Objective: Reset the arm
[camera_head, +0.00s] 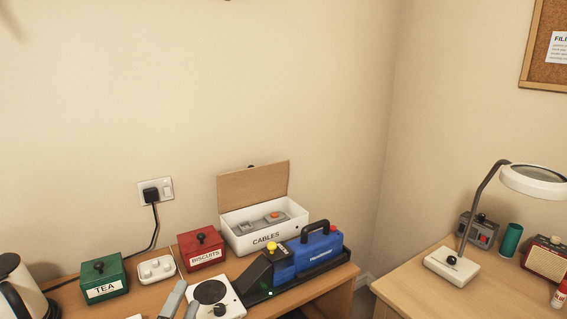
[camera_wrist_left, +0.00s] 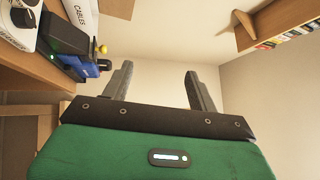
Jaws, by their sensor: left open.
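My left gripper (camera_head: 182,302) shows at the bottom edge of the head view, its two grey fingers just in front of the white hot plate (camera_head: 222,307). In the left wrist view the same gripper (camera_wrist_left: 158,74) has its fingers spread, with nothing between them but the pale wall behind. The rest of the left arm is out of the head view. My right gripper is in neither view.
The desk holds a green TEA box (camera_head: 105,274), red BISCUITS box (camera_head: 201,247), open white CABLES box (camera_head: 264,233) and blue handheld vacuum (camera_head: 310,252) on a black base. A kettle (camera_head: 18,290) stands left. Another desk (camera_head: 425,298) bears a magnifier lamp (camera_head: 452,265).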

